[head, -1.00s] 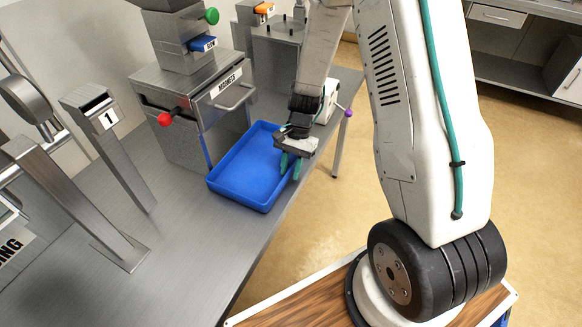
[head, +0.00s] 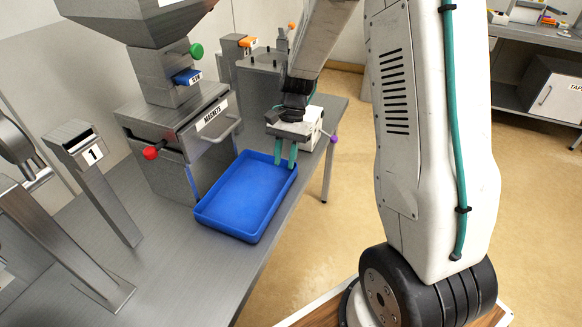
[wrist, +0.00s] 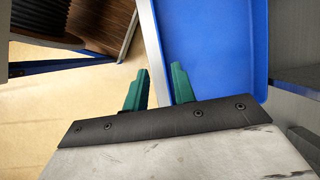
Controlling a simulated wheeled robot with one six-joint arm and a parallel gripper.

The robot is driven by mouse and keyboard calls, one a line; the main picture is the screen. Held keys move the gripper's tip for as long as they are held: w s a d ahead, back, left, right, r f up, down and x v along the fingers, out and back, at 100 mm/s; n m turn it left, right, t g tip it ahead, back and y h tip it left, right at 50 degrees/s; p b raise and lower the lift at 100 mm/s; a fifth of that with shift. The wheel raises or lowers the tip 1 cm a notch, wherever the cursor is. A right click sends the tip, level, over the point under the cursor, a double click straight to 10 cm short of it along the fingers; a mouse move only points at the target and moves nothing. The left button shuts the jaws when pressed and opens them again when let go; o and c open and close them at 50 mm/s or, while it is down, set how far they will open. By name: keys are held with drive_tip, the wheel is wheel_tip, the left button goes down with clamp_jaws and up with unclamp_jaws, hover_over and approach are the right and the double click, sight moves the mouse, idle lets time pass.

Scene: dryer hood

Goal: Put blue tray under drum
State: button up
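The blue tray (head: 240,200) lies flat on the grey bench, in front of the metal box labelled MAGNETS (head: 180,125). It also shows at the right of the wrist view (wrist: 215,45). My gripper (head: 285,163) points down at the tray's far right corner. Its green fingers (wrist: 160,90) are apart, with nothing between them. In the wrist view the right finger overlaps the tray's edge and the left finger is over the floor side. I cannot tell whether they touch the tray. I cannot identify a drum in these views.
The box has a front handle, a red knob (head: 150,152) and a hopper (head: 135,20) above. A post marked 1 (head: 92,155) stands at left. Bare bench (head: 190,265) lies nearer than the tray.

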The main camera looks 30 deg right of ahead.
drive_tip(key=s+a+r+n+t+h, duration=0.2)
drive_tip(key=s+r+n, duration=0.3)
drive_tip(key=s+r, duration=0.5)
drive_tip(key=s+a+r+n+t+h, duration=0.1)
drive_tip(key=s+r+n, duration=0.4)
drive_tip(key=s+r, duration=0.5)
drive_tip(key=s+a+t, duration=0.1)
drive_tip(key=s, duration=0.3)
drive_tip(key=shift+s+a+r+h, duration=0.3)
drive_tip(key=shift+s+a+h, duration=0.05)
drive_tip(key=shift+s+h, duration=0.05)
drive_tip(key=shift+o, duration=0.4)
drive_tip(key=shift+s+n, duration=0.3)
drive_tip(key=shift+s, duration=0.1)
drive_tip(key=shift+d, duration=0.15)
